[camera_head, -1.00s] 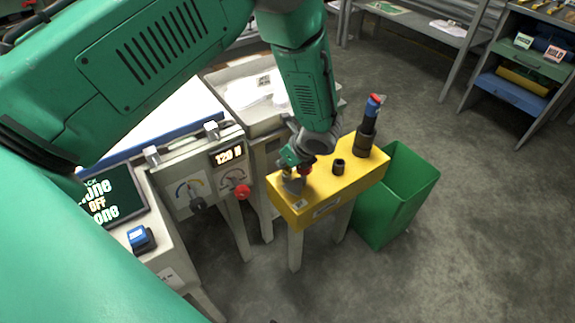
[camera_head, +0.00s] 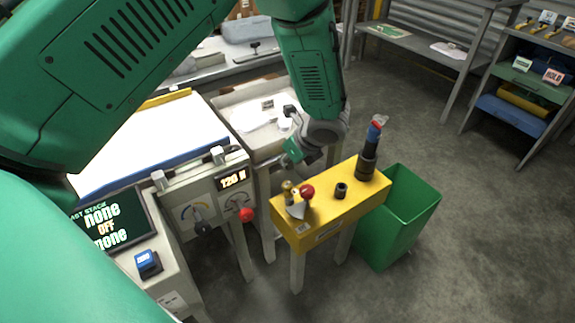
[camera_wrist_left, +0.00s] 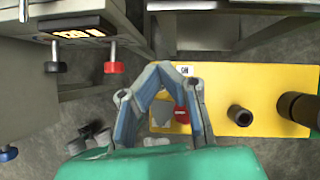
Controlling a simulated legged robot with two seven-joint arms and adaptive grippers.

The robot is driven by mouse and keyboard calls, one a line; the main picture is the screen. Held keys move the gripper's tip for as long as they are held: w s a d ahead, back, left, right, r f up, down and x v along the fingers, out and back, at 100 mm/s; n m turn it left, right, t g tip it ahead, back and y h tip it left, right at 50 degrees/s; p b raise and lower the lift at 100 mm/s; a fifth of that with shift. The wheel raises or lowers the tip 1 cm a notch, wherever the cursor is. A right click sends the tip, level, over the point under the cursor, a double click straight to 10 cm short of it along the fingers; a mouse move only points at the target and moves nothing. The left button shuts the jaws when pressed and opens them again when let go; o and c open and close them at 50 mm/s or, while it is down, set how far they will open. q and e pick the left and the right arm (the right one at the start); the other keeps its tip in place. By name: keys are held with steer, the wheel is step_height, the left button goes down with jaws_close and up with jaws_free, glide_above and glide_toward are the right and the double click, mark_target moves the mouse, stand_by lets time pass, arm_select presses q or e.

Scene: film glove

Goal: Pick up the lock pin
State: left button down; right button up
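A red-knobbed piece (camera_head: 307,191), which may be the lock pin, stands at the left end of the yellow stand (camera_head: 340,205). A small brass piece (camera_head: 288,188) and a grey wedge-shaped plate (camera_head: 298,210) are beside it. My left gripper (camera_head: 288,160) hangs behind and above that end, apart from the pieces. In the left wrist view its fingers (camera_wrist_left: 172,72) converge and appear to meet at the tips, with nothing visible between them. The red knob (camera_wrist_left: 181,114) shows beside the right finger there. My right gripper is not in view.
A dark socket (camera_head: 341,190) and a tall dark tool (camera_head: 368,155) with a blue and red top stand on the yellow stand. A green bin (camera_head: 400,215) adjoins it at the right. A control panel (camera_head: 205,205) with knobs stands left. Open floor lies in front.

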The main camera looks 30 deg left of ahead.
arm_select(q)
steer(key=shift+a, duration=0.1)
steer(key=c, duration=1.8)
jaws_free()
steer(key=o, duration=1.3)
steer(key=shift+o, duration=0.2)
